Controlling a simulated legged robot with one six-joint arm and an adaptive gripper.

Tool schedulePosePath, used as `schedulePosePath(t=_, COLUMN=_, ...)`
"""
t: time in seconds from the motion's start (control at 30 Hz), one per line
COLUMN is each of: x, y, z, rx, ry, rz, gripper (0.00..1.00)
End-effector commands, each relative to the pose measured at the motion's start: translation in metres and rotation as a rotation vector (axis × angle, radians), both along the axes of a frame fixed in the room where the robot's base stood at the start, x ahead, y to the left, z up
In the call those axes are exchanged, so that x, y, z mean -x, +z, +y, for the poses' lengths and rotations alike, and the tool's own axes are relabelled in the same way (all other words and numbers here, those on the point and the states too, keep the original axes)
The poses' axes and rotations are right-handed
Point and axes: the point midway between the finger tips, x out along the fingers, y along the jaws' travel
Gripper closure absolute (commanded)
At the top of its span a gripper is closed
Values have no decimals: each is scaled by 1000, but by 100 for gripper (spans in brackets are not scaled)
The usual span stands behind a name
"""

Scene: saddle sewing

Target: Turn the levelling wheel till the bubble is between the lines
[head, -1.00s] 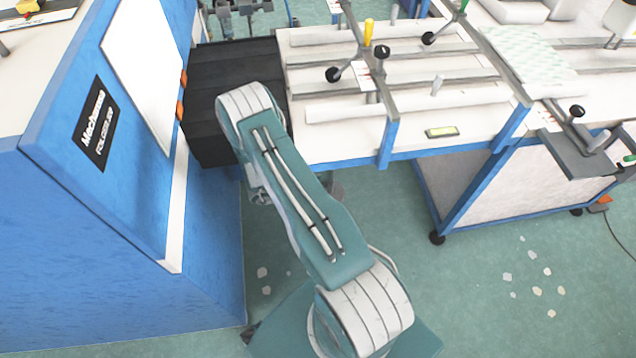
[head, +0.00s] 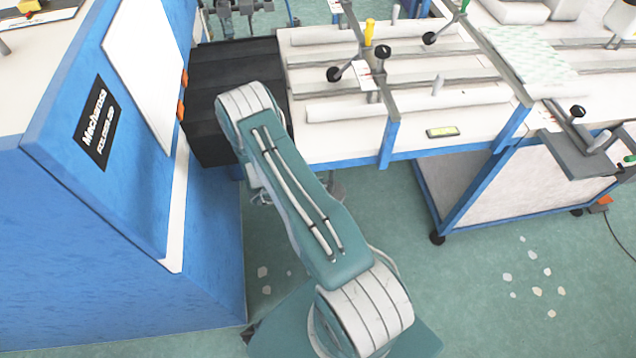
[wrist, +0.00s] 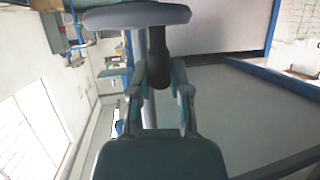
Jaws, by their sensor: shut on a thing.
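The levelling wheel (wrist: 125,16) is a grey disc at the top of the wrist view, with a dark handle (wrist: 157,62) hanging from it. My gripper (wrist: 160,80) has one finger on each side of this handle and is shut on it. In the head view my own arm hides the gripper and most of the space below the table edge. The level (head: 442,132), a yellow-green vial in a dark frame, lies on the white table near its front edge. Its bubble and lines are too small to make out.
A blue machine cabinet (head: 130,250) stands close on the left. A black ribbed piece (head: 215,110) lies between it and the white table (head: 340,145). A blue-framed cart (head: 520,190) stands at the right. Open green floor lies in front.

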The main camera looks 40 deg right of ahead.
Motion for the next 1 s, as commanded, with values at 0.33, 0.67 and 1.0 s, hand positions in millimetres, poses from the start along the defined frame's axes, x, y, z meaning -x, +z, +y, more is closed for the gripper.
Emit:
schedulePosePath(t=0.33, x=4, y=0, z=2, rx=-2, ry=81, rz=5, gripper=100)
schedulePosePath(t=0.67, x=12, y=-1, z=7, rx=-3, ry=299, rz=7, gripper=100)
schedulePosePath(t=1.0, x=18, y=0, z=9, rx=-1, ry=461, rz=6, gripper=100)
